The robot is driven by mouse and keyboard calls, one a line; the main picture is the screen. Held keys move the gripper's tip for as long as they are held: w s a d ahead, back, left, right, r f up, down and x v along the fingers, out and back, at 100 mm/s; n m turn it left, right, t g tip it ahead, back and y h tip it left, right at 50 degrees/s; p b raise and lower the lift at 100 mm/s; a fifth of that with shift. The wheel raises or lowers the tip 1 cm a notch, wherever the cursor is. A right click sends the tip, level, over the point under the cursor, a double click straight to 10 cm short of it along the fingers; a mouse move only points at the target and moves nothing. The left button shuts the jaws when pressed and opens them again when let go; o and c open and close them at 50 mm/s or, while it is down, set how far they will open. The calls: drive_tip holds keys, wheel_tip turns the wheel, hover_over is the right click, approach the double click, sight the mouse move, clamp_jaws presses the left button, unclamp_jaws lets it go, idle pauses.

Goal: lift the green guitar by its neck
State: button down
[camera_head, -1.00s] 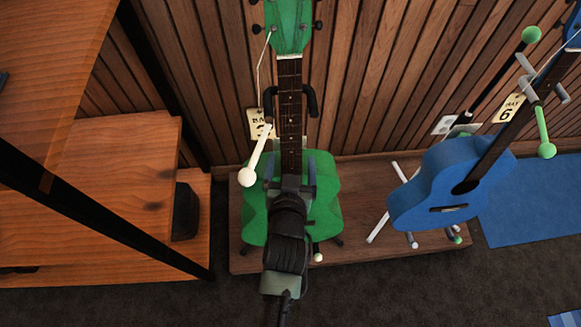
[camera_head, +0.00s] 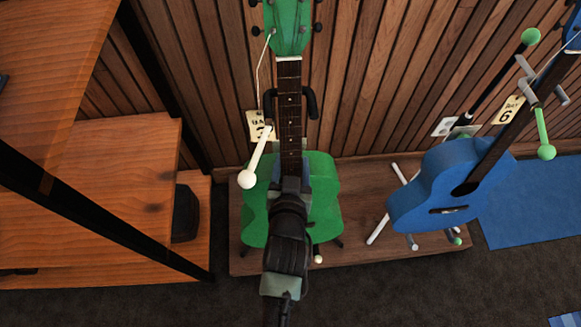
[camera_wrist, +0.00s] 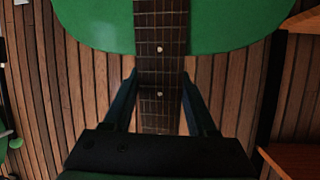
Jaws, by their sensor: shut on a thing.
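The green guitar (camera_head: 324,205) stands upright on its stand against the slatted wall. Its green headstock (camera_head: 288,25) is at the top of the head view, with the dark neck (camera_head: 290,110) running down to the body. My gripper (camera_head: 291,172) is shut on the lower neck, just above the body, and my arm hides part of the body. In the wrist view the fingers of my gripper (camera_wrist: 160,78) lie on both sides of the fretted neck (camera_wrist: 161,50), with the green body (camera_wrist: 225,22) beyond.
The guitar stand's black hook arms (camera_head: 311,103) flank the neck. A white-tipped rod (camera_head: 257,160) and paper tag are close left. A blue guitar (camera_head: 440,180) stands to the right on the same wooden platform (camera_head: 365,252). Wooden shelves (camera_head: 85,190) are at left.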

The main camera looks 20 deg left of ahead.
sight(292, 146)
drive_tip(key=shift+r, duration=0.4)
drive_tip(key=shift+r+p, duration=0.25)
drive_tip(key=shift+p, duration=0.05)
wheel_tip(292, 146, up, 7)
drive_tip(key=p, duration=0.2)
drive_tip(key=shift+f+p, duration=0.1)
drive_tip(key=shift+p, duration=0.2)
drive_tip(key=s+d, duration=0.4)
drive_tip(key=s, duration=0.5)
drive_tip(key=s+d, duration=0.3)
drive_tip(key=s, duration=0.6)
drive_tip(key=shift+d+f+p, duration=0.3)
drive_tip(key=shift+d, duration=0.05)
drive_tip(key=shift+s, duration=0.1)
